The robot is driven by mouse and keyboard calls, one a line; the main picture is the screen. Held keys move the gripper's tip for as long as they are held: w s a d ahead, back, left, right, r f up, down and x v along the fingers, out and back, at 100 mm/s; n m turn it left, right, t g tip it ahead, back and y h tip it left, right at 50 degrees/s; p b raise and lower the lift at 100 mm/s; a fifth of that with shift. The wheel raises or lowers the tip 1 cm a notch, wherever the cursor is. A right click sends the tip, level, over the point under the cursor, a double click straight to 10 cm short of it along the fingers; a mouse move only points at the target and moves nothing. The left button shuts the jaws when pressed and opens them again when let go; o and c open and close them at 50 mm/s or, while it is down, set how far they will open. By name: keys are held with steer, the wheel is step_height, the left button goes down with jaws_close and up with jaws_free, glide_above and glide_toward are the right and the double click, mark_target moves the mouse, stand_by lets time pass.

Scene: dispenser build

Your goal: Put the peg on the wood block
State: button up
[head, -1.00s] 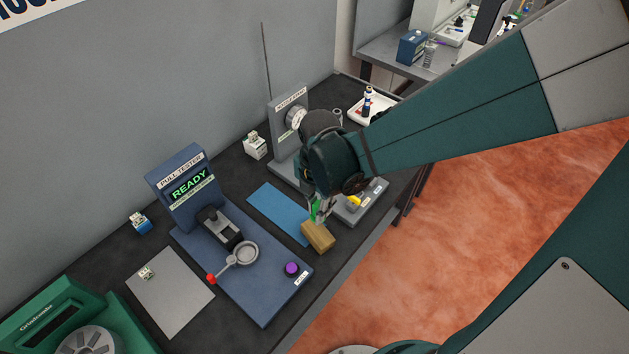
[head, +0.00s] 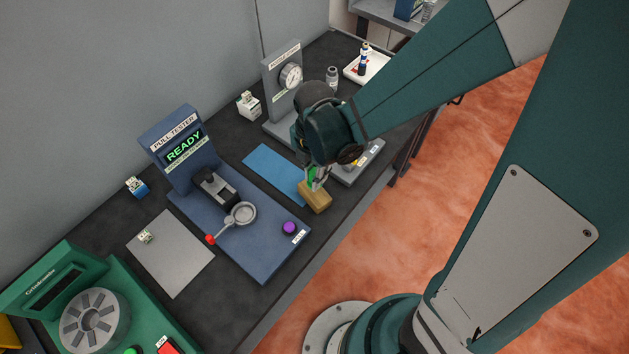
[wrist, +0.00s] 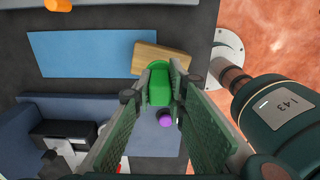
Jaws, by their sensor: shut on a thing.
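The wood block (head: 315,199) lies on the dark bench near its front edge, beside the blue mat. It also shows in the wrist view (wrist: 150,57), partly covered by what I hold. My gripper (head: 318,181) is over the block, pointing down. In the wrist view my gripper (wrist: 160,88) is shut on a green peg (wrist: 159,86), which sits between the two fingertips. In the head view the green peg (head: 311,175) shows just above the block, partly hidden by the fingers. I cannot tell whether its lower end touches the block.
The blue mat (head: 272,172) lies left of the block. The blue pull tester (head: 182,150), with its lever and purple knob (head: 289,228), stands further left. A grey gauge stand (head: 281,80) is behind my gripper. A grey sheet (head: 170,255) lies mostly bare.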

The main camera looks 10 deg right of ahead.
mark_target(314, 171)
steer(key=shift+f, duration=1.75)
steer(key=shift+f+b, duration=0.5)
steer(key=shift+b, duration=0.2)
steer(key=o, duration=0.9)
steer(key=shift+r, duration=0.25)
steer(key=shift+r+p, duration=0.45)
steer(key=shift+p, duration=0.25)
steer(key=shift+r+p, duration=0.35)
steer(key=shift+r, duration=5.5)
